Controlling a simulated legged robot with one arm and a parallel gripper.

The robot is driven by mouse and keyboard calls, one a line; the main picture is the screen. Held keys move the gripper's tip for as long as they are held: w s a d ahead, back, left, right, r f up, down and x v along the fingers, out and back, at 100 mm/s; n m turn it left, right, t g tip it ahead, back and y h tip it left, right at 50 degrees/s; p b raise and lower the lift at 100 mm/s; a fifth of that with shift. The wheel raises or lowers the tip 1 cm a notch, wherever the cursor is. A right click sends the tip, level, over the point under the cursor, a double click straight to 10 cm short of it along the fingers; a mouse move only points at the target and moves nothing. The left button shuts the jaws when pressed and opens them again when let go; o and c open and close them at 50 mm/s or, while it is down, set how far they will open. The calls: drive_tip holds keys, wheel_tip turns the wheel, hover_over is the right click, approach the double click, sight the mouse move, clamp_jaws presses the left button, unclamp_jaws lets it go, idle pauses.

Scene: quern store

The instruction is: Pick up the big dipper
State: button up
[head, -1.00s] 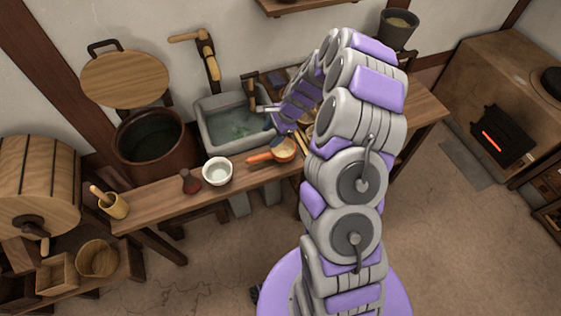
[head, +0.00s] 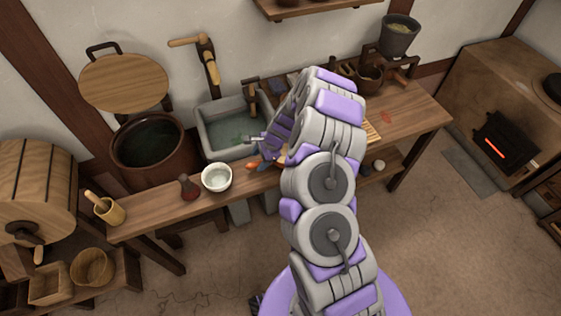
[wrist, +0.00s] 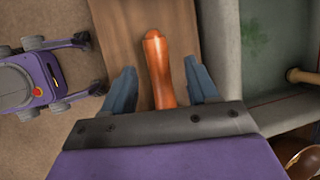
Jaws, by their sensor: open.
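A dipper with an orange handle lies on the wooden bench. In the head view only the handle's end (head: 252,166) shows clearly, left of my gripper (head: 266,146); my arm hides most of the rest. In the wrist view the orange handle (wrist: 156,60) lies between the two blue-grey fingers of my gripper (wrist: 160,85), with a gap on each side. The jaws are open around the handle and do not grip it. The dipper's bowl is out of sight in the wrist view.
A grey stone sink (head: 212,143) with water adjoins the bench (head: 150,213). A white bowl (head: 216,184) and a small dark red vessel (head: 189,189) stand left of the handle. Bench right of my arm is partly clear.

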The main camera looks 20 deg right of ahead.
sight(256, 163)
drive_tip(key=b+x, duration=0.1)
drive_tip(key=x, duration=0.3)
drive_tip(key=shift+a+f+b, duration=0.3)
drive_tip(key=shift+f+b, duration=0.05)
drive_tip(key=shift+c, duration=0.3)
clamp_jaws()
